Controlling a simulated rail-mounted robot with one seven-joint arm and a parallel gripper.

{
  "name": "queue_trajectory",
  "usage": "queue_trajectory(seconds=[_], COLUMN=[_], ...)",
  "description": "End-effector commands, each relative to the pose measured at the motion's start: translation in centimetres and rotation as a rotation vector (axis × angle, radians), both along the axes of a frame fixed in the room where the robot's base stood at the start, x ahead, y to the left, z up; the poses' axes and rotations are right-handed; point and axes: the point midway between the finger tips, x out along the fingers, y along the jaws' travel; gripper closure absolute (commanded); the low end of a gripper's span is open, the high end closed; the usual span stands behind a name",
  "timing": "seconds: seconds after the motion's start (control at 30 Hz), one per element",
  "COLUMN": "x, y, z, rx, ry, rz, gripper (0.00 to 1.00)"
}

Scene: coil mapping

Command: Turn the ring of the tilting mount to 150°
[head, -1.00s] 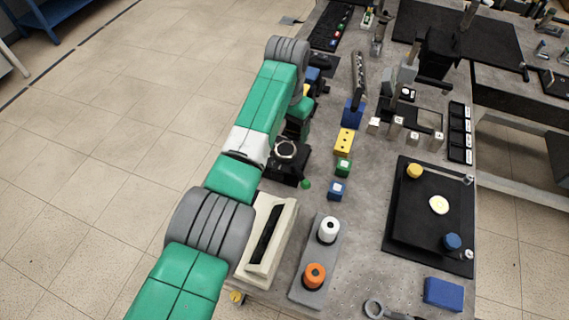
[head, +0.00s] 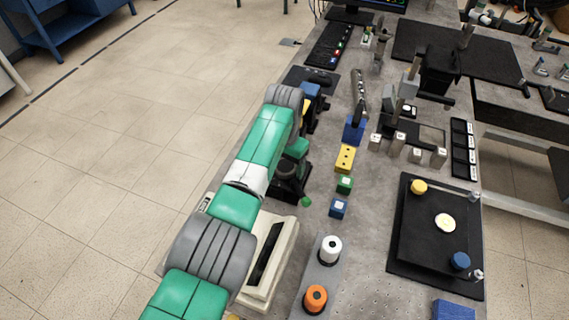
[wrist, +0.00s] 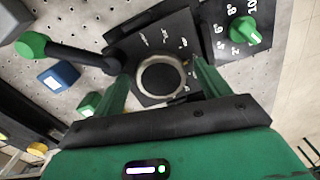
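The tilting mount's ring (wrist: 160,78) is a pale metal ring with a dark centre, set on a black plate (wrist: 125,42) with small white marks that are too blurred to read. A black lever with a green ball knob (wrist: 30,45) sticks out to the left. My gripper (wrist: 162,70) is open, with one green finger on each side of the ring. I cannot tell whether the fingers touch it. In the head view the mount's black base (head: 288,192) and green ball knob (head: 306,202) show below my gripper, which hides most of the ring.
A green dial (wrist: 245,30) with numbers sits right of the mount in the wrist view. A blue block (head: 338,208), green block (head: 345,184) and yellow block (head: 345,158) stand close by on the bench. A cream instrument (head: 268,262) lies in front.

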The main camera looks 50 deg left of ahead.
Motion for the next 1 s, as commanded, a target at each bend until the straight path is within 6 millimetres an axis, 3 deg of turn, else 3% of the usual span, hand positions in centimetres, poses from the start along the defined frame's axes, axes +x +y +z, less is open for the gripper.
queue_trajectory(seconds=[0.03, 0.2, 0.57, 1.0], x=[0.00, 0.00, 0.02, 0.14], y=[0.00, 0.00, -0.06, -0.26], z=[0.01, 0.01, 0.16, 0.12], rx=[0.000, 0.000, 0.000, -0.001], ry=[0.000, 0.000, 0.000, 0.001], rz=[0.000, 0.000, 0.062, 0.429], gripper=[0.35, 0.68, 0.68, 0.68])
